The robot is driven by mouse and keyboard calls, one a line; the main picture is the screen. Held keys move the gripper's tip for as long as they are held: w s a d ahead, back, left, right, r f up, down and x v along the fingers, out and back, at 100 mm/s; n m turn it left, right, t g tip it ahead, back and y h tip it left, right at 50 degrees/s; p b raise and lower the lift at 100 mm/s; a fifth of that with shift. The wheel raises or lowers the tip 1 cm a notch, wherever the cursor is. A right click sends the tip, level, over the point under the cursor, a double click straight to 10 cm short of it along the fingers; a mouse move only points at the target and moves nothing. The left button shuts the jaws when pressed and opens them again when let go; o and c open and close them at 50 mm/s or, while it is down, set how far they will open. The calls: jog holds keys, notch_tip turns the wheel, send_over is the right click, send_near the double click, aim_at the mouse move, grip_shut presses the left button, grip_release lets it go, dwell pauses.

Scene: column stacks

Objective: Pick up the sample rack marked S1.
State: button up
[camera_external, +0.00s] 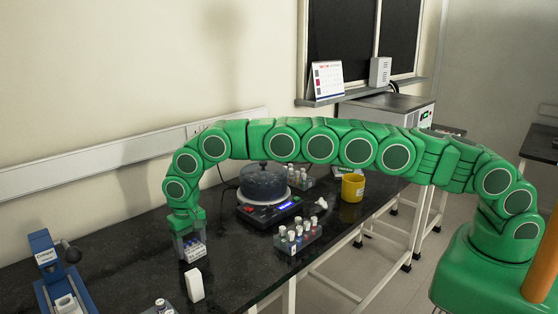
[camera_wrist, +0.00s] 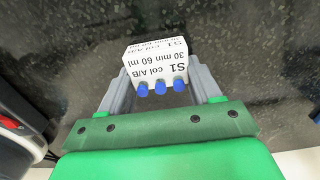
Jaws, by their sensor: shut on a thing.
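The sample rack marked S1 (camera_wrist: 154,64) is a small white block with black print reading "S1 col A/B 30 min 60 ml" and a row of blue caps along its near edge in the wrist view. In the external view the rack (camera_external: 195,251) is at the left part of the black bench, below my gripper. My gripper (camera_wrist: 158,85) is shut on the rack, with one grey finger on each side of it. It also shows in the external view (camera_external: 190,238). I cannot tell whether the rack's underside touches the bench.
On the black bench (camera_external: 240,255), a white block (camera_external: 195,285) stands just in front of the rack. A blue device (camera_external: 55,275) is at the left. A dark-lidded machine (camera_external: 264,190), a rack of vials (camera_external: 298,237) and a yellow cup (camera_external: 352,188) are to the right.

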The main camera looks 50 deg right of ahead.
aim_at(190, 242)
jog(key=shift+r, duration=1.55)
jog(key=shift+s+d+r, duration=0.45)
jog(key=shift+s+r, duration=0.15)
jog(key=shift+r, duration=0.2)
jog(key=s+d+r, duration=0.7)
jog(key=s+r, duration=0.1)
jog(key=s, duration=0.2)
jog(key=shift+d, duration=0.3)
